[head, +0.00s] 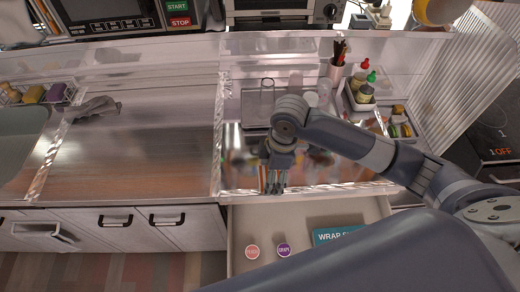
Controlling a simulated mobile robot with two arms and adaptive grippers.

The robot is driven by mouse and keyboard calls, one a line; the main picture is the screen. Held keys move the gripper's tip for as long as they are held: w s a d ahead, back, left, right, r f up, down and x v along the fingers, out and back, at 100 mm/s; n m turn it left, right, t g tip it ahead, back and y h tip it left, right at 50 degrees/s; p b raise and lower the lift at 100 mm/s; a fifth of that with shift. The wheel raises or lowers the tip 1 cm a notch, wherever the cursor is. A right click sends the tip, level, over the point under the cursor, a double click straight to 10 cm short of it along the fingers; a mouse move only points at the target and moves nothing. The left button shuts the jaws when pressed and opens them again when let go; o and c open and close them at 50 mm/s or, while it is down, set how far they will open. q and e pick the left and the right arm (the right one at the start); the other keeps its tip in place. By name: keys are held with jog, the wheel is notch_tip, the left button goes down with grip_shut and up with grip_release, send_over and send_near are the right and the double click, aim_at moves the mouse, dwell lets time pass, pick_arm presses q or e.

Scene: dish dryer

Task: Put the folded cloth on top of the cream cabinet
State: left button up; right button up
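My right gripper (272,186) points down at the counter's front edge, above the open drawer and well to the right of the cloth. Its fingers are small and seen from above, so I cannot tell whether it is open or shut. Pale cabinet fronts (190,230) with dark handles are below the counter; I cannot tell whether they are the cream cabinet.
An open drawer (350,209) holds round labels and a teal wrap box (338,235). Glasses (267,95), a utensil cup (335,72) and a bottle caddy (359,104) stand behind my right arm. The left counter is mostly clear.

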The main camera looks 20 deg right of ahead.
jog(key=p, duration=0.1)
send_over(254, 164)
jog(key=s, duration=0.2)
jog(key=shift+w+d+f, duration=0.1)
jog(key=shift+d+f, duration=0.25)
jog(key=shift+w+a+f, duration=0.1)
jog(key=shift+w, duration=0.7)
notch_tip(254, 164, down, 3)
jog(key=shift+r+p, duration=0.2)
jog(key=shift+p, duration=0.35)
pick_arm(q)
jog(key=shift+w+a+r, duration=0.3)
jog(key=shift+r, duration=0.3)
jog(key=shift+w+a+r, duration=0.25)
jog(key=shift+r, duration=0.35)
pick_arm(e)
jog(key=shift+f, duration=0.5)
jog(key=o, duration=1)
jog(key=shift+f, duration=0.15)
jog(key=shift+c, duration=0.2)
pick_arm(q)
jog(key=shift+s, duration=0.1)
